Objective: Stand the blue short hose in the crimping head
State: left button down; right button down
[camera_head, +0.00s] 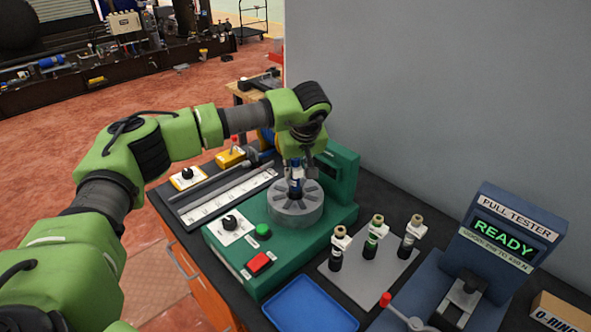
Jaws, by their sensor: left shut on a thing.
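The green crimping machine (237,262) stands on the dark bench top, with a round grey crimping head (294,209) made of segments around a centre. My left gripper (296,172) points down over the crimping head and is shut on the blue short hose (296,187). The hose is upright at the middle of the head. Its lower end is hidden, so I cannot tell how deep it sits. My right gripper is not in view.
Several hoses with fittings (371,240) stand on a grey plate to the right. A blue tray (310,305) lies in front. A pull tester (512,228) reading READY stands at the right. A ruler strip (228,196) lies left of the machine. A grey wall is behind.

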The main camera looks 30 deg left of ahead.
pick_arm(q)
jog(key=shift+f, duration=0.45)
jog(key=c, duration=2.2)
grip_release()
jog(key=shift+o, duration=0.2)
jog(key=shift+p+v, duration=1.55)
jog(key=shift+v, duration=1.3)
jog(key=p+v, duration=0.2)
jog(key=v, duration=0.3)
jog(key=shift+r+p, duration=0.15)
jog(key=shift+p, duration=0.2)
